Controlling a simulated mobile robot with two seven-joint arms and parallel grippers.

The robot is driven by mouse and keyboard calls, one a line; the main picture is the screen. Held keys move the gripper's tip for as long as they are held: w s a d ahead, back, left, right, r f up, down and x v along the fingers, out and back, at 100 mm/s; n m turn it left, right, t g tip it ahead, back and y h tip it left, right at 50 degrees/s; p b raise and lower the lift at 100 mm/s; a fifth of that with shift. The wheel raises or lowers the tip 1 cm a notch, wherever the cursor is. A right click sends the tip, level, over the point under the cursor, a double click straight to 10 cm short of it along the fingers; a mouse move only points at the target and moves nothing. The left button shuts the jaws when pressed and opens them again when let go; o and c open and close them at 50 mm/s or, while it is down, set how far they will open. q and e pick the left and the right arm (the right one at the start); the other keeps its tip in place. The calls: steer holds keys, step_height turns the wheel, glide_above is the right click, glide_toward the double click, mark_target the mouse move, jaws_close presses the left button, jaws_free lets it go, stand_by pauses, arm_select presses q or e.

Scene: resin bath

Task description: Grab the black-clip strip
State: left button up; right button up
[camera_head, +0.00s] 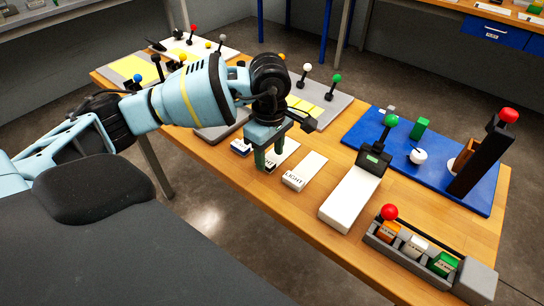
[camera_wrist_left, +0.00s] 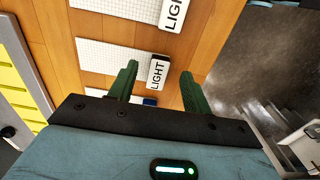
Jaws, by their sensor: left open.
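The black-clip strip appears to be the middle of three pale strips. Its body (camera_head: 286,153) lies flat on the table in the head view, partly hidden by my left gripper (camera_head: 268,160). In the left wrist view its end clip (camera_wrist_left: 159,71) has a white face marked LIGHT and dark edges. My left gripper (camera_wrist_left: 158,74) is open there, with its green fingers on either side of that clip in the picture. I cannot tell whether they touch it. My right gripper is not in view.
A strip with a blue clip (camera_head: 240,147) lies to the left, and a white-ended LIGHT strip (camera_head: 304,172) close to the right. Further right are a long white device (camera_head: 350,198), a grey rack (camera_head: 412,262) with small bottles and a blue mat (camera_head: 360,133).

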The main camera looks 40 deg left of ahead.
arm_select(q)
steer(key=shift+f, duration=1.1)
steer(key=c, duration=0.9)
steer(key=shift+c, duration=0.8)
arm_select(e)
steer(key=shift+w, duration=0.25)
